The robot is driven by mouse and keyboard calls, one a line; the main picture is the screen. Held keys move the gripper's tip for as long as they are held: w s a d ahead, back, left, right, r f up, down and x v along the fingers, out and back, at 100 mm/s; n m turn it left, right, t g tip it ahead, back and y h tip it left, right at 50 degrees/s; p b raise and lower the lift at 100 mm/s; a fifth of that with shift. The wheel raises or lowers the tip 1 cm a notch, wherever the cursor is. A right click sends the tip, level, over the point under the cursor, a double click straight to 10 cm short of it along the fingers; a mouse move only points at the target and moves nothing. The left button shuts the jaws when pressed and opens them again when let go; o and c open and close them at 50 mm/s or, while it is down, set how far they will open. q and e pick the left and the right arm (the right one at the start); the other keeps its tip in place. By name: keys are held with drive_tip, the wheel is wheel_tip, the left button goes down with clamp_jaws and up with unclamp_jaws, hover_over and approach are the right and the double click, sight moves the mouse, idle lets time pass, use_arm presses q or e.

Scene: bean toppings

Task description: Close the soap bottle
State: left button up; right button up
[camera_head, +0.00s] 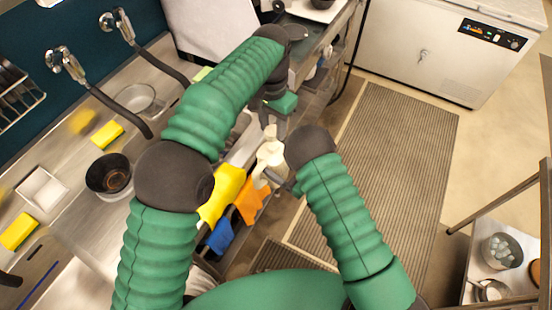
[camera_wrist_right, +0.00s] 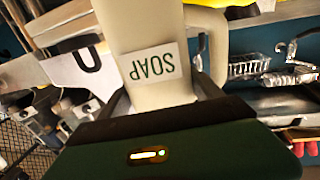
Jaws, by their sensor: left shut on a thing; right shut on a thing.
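The soap bottle (camera_head: 267,156) is a cream-white bottle at the middle of the head view, in front of the counter edge. In the right wrist view the bottle (camera_wrist_right: 150,27) fills the upper middle, its SOAP label upside down. My right gripper (camera_wrist_right: 165,100) is shut on the bottle; in the head view its arm comes from the lower right. My left gripper (camera_head: 275,116) is shut on a small pale piece (camera_head: 270,131), seemingly the bottle's cap, just above the bottle. I cannot tell whether cap and bottle touch.
A metal counter (camera_head: 72,220) on the left holds a dark bowl (camera_head: 109,175) and yellow sponges (camera_head: 107,135). Yellow (camera_head: 222,194) and orange (camera_head: 250,200) cloths hang at its edge. A ribbed floor mat (camera_head: 390,170) lies clear to the right. A white chest freezer (camera_head: 425,50) stands behind.

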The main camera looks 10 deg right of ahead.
sight(273, 145)
use_arm(q)
drive_tip(key=shift+f, duration=1.45)
drive_tip(key=shift+s+r, duration=0.1)
drive_tip(key=shift+r, duration=0.05)
drive_tip(key=shift+f, duration=0.95)
drive_tip(key=shift+f, duration=0.55)
